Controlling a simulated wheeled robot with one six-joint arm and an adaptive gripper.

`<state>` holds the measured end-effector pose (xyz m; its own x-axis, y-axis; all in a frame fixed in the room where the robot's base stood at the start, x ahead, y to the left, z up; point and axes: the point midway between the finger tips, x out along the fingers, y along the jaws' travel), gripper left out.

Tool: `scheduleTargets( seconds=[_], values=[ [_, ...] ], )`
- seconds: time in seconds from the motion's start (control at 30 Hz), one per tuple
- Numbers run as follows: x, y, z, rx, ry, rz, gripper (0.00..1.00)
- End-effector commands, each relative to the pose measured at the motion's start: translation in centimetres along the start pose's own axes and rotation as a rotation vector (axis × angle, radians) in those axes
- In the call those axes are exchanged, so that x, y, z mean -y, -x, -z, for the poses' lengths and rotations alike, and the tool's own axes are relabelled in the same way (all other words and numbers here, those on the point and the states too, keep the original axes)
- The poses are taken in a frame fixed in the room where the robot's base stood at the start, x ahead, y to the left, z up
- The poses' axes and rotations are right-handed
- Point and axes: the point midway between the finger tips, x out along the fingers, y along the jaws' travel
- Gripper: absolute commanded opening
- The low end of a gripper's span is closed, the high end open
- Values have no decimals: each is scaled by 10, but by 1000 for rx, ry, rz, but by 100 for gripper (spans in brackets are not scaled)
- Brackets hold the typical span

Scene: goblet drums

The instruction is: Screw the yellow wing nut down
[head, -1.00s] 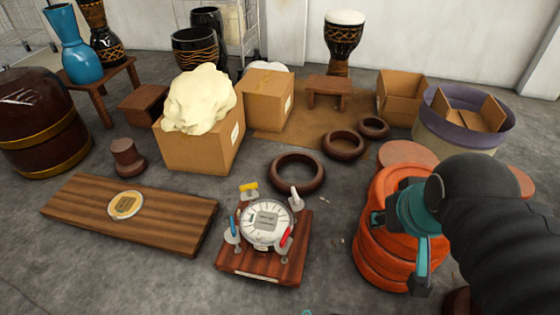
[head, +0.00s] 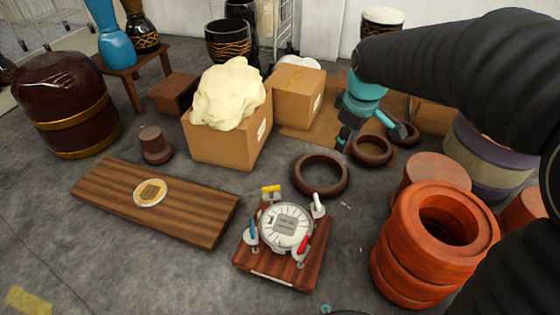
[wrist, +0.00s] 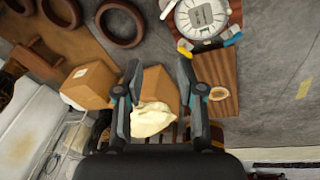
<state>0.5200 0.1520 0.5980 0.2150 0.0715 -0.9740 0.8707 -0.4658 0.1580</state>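The yellow wing nut (head: 271,189) is at the back left of a round white drum head (head: 286,228) on a small wooden base (head: 270,268). Blue (head: 253,231), red (head: 302,244) and white (head: 318,203) pieces sit around the same disc. In the wrist view the yellow piece (wrist: 184,52) shows at the disc's lower left edge. My gripper (head: 372,137) is above and behind the drum base, apart from it. In the wrist view my gripper (wrist: 162,80) has its two fingers spread, with nothing held between them.
A striped wooden board (head: 195,212) with a small round disc lies left of the base. A dark ring (head: 320,190) lies just behind it. Orange stacked rings (head: 395,265) stand to the right. A cardboard box (head: 220,148) with a cream lump stands behind.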

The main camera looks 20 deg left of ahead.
Motion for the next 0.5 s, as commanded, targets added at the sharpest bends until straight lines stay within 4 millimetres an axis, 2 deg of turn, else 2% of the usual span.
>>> scheduleTargets(
  seconds=[0.03, 0.27, 0.5],
  values=[
    [-1, -13, 19, 12, 69, 20, 39],
    [4, -78, 92, 45, 383, 91, 39],
    [31, -156, 154, 67, 698, 167, 39]
  ],
)
